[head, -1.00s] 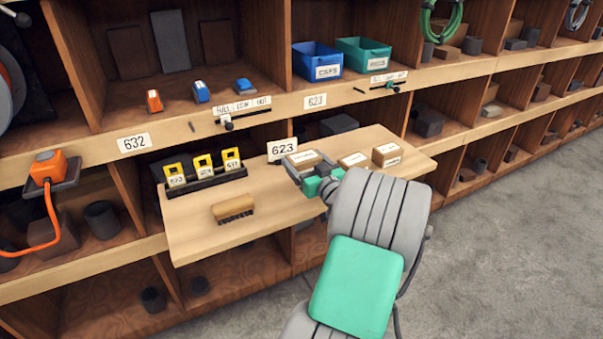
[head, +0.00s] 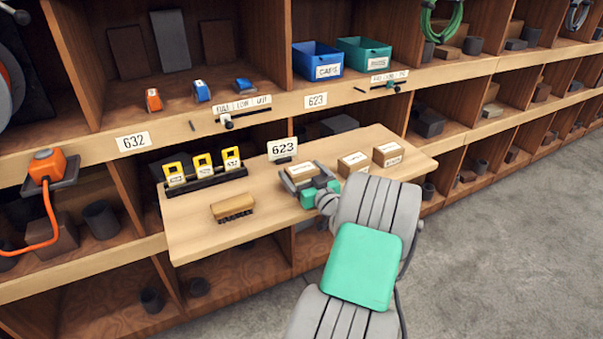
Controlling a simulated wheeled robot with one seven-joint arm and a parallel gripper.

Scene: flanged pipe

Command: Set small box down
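The small box (head: 302,170) is a tan carton with a pale label on top, over the middle of the pull-out wooden board (head: 240,243). My gripper (head: 302,179) reaches in from the lower right, with its grey fingers around the box. It appears shut on the box, though the arm's end partly hides the contact. The box looks level and very low over the board or on it; I cannot tell whether its underside touches. Two similar boxes, one nearer (head: 353,163) and one farther right (head: 387,154), stand on the board, apart from the held one.
A black rack with yellow-tagged pieces (head: 204,170) and a brown brush (head: 233,208) are on the board's left. Shelving rises behind.

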